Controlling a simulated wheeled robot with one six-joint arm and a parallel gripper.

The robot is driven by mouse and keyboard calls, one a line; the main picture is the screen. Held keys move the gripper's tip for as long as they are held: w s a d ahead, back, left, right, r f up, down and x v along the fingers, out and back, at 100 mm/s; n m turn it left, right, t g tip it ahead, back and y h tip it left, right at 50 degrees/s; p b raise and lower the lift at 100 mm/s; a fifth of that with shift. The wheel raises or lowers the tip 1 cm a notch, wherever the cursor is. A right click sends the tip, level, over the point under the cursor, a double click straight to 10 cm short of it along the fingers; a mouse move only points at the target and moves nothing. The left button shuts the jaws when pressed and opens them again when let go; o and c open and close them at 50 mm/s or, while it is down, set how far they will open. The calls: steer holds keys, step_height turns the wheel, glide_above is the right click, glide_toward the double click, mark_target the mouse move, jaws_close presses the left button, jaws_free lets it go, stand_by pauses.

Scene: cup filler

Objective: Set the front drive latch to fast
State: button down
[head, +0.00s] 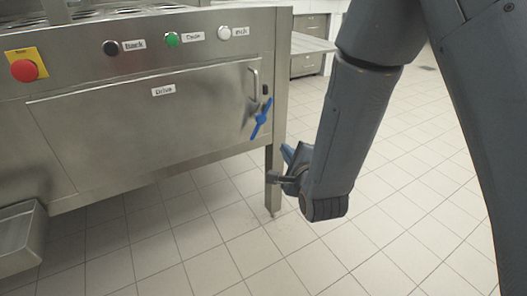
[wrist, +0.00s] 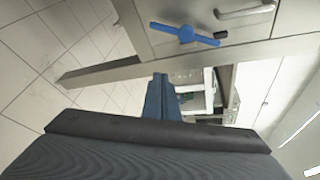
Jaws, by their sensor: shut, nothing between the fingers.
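The front drive latch is a blue handle (head: 260,119) at the right end of the panel labelled Drive (head: 150,115). In the head view it is tilted, its upper end leaning right. The blue latch also shows in the wrist view (wrist: 185,35), near the top, beside a metal pull handle. My gripper (head: 290,157) is to the right of and below the latch, apart from it, beside the machine's front leg. Its blue fingers (wrist: 160,95) are together in the wrist view, with nothing between them.
The steel machine has a red stop button (head: 24,70) and black, green and white buttons (head: 172,40) above the panel. Its leg (head: 273,180) stands close to my gripper. Tiled floor (head: 200,240) is clear in front. Steel cabinets (head: 308,45) stand behind.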

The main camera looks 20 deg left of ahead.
steer(key=shift+s+a+f+m+y+b, duration=0.15)
steer(key=shift+a+f+m+y+b, duration=0.35)
steer(key=shift+a, duration=0.4)
steer(key=shift+f, duration=0.15)
steer(key=w+a+b, duration=0.3)
steer(key=w+a, duration=0.2)
steer(key=a, duration=0.2)
steer(key=shift+w+a+b, duration=0.3)
steer(key=shift+w+b, duration=0.05)
